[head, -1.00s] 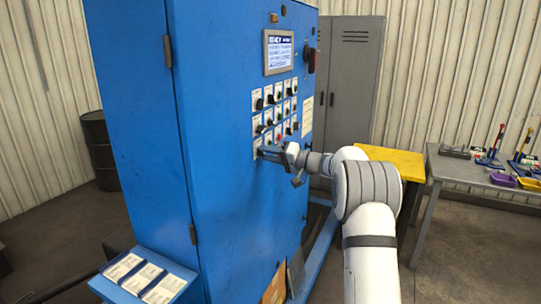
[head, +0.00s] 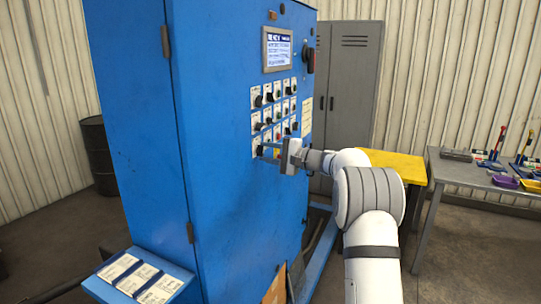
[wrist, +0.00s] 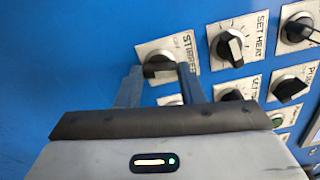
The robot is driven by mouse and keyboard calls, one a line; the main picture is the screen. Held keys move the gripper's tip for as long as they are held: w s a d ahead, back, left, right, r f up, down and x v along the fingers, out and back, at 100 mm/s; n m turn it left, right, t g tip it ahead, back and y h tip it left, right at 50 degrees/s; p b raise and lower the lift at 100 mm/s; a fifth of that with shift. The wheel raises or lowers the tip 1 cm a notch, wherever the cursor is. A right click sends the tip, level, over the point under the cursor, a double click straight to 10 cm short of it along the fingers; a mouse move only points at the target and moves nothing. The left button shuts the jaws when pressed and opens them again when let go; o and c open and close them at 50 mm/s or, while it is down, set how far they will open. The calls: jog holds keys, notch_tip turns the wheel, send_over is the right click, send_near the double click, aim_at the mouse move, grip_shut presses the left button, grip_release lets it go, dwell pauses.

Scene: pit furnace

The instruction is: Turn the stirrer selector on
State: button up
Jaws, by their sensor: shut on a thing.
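The stirrer selector (wrist: 160,68) is a black knob on a white plate whose lettering reads "STIRRER", at the panel's edge in the wrist view. My gripper (wrist: 160,73) has one finger on each side of this knob and is shut on it. The fingers and the tilted view make the knob's pointer position hard to read. In the head view my gripper (head: 262,147) reaches the lower left corner of the control panel on the blue cabinet (head: 225,200).
The set-heat knob (wrist: 231,47) sits close beside my finger, and another dark knob (wrist: 231,96) is near my gripper body. A display (head: 278,50) is above the knobs. A yellow-topped table (head: 395,165) stands behind my arm.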

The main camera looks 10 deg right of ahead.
jog(key=shift+a+m, duration=0.1)
jog(key=shift+m, duration=1.6)
jog(key=shift+f, duration=0.1)
jog(key=o, duration=1)
jog(key=b+v, duration=0.2)
jog(key=v, duration=0.5)
jog(key=shift+s+d, duration=0.25)
jog(key=shift+d, duration=0.05)
